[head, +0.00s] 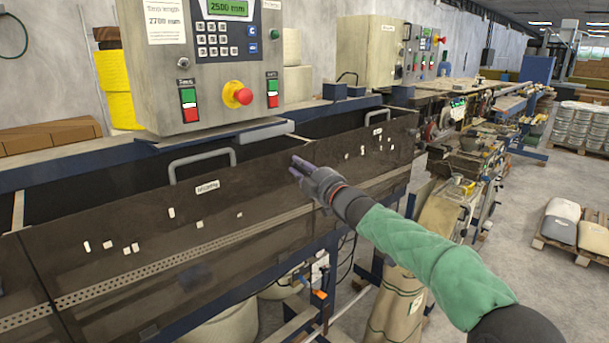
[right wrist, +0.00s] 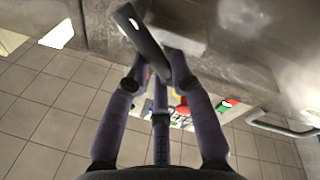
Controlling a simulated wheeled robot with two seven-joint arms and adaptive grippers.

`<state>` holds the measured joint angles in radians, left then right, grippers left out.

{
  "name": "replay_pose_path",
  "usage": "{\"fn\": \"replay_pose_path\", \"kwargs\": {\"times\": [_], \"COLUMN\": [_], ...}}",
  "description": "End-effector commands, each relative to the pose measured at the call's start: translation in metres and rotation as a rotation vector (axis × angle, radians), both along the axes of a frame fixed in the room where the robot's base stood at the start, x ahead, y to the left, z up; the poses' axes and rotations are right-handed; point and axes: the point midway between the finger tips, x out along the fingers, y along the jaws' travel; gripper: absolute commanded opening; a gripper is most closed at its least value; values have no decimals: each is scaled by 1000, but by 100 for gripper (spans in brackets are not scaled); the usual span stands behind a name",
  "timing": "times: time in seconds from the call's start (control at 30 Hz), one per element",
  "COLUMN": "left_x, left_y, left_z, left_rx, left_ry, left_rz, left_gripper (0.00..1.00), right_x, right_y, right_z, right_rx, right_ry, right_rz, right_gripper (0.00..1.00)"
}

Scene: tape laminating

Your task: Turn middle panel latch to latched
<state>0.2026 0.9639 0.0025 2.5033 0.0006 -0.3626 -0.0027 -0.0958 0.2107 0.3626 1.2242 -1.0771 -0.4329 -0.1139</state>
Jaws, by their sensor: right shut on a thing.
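My right gripper (head: 299,166) is at the upper part of the dark see-through middle panel (head: 265,215), to the right of its grey handle. In the right wrist view my right gripper (right wrist: 155,66) has its purple fingers closed around a small black latch (right wrist: 146,40). The latch is a flat bar with a light hole near its outer end, and it lies slanted in that view. In the head view the latch is hidden by the fingers, so I cannot tell whether it is fully latched. My left gripper is not in view.
The grey handle (head: 202,160) stands up from the panel's top edge. A control box (head: 205,60) with a red emergency knob (head: 237,95) hangs above. Another dark panel (head: 370,160) continues to the right. A pallet with sacks (head: 565,222) stands on open floor at the right.

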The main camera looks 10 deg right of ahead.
Motion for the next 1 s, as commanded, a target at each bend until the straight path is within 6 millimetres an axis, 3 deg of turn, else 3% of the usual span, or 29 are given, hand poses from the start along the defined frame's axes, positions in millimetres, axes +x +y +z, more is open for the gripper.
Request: {"fn": "replay_pose_path", "kwargs": {"times": [0.03,0.4,1.0], "left_x": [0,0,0], "left_y": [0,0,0], "left_z": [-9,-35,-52], "left_rx": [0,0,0], "left_ry": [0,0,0], "left_rz": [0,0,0], "left_gripper": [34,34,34], "right_x": [-1,-5,-7], "right_y": [3,11,14], "right_z": [-8,-23,-37], "right_rx": [-37,-326,-600], "right_ry": [-22,-210,-391], "right_rz": [4,4,5], "right_gripper": [0,0,0]}}
